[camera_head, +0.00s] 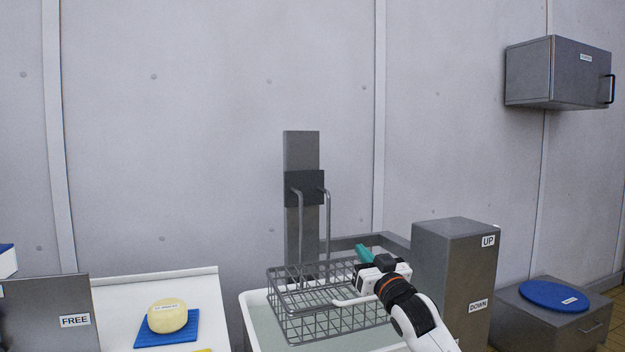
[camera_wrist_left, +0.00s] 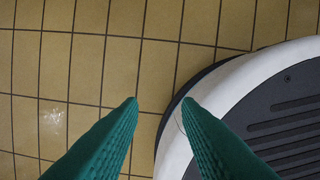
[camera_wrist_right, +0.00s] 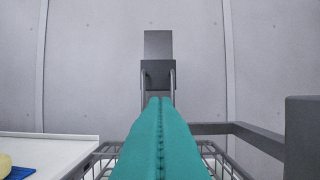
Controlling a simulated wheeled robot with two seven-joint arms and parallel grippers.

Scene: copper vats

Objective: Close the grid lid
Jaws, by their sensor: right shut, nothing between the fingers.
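A grey wire basket (camera_head: 330,318) sits in a white-rimmed vat (camera_head: 252,322) in the head view, below two hooked rods on a column. Its grid bars also show in the right wrist view (camera_wrist_right: 215,155). I cannot clearly tell a separate grid lid from the basket's walls. A pale curved handle (camera_head: 348,302) shows at its front right. My right gripper (camera_head: 364,253) is shut and empty, above the basket's back right part; its teal fingers (camera_wrist_right: 160,98) meet in the right wrist view and hide part of the basket. My left gripper (camera_wrist_left: 160,102) is open and empty over the floor.
A grey column (camera_head: 300,150) with a dark bracket (camera_head: 304,188) stands behind the basket. A grey box (camera_head: 450,270) labelled UP and DOWN stands close on the right. A cheese (camera_head: 168,317) lies on a blue mat (camera_head: 150,338) at left. A wall cabinet (camera_head: 560,75) hangs upper right.

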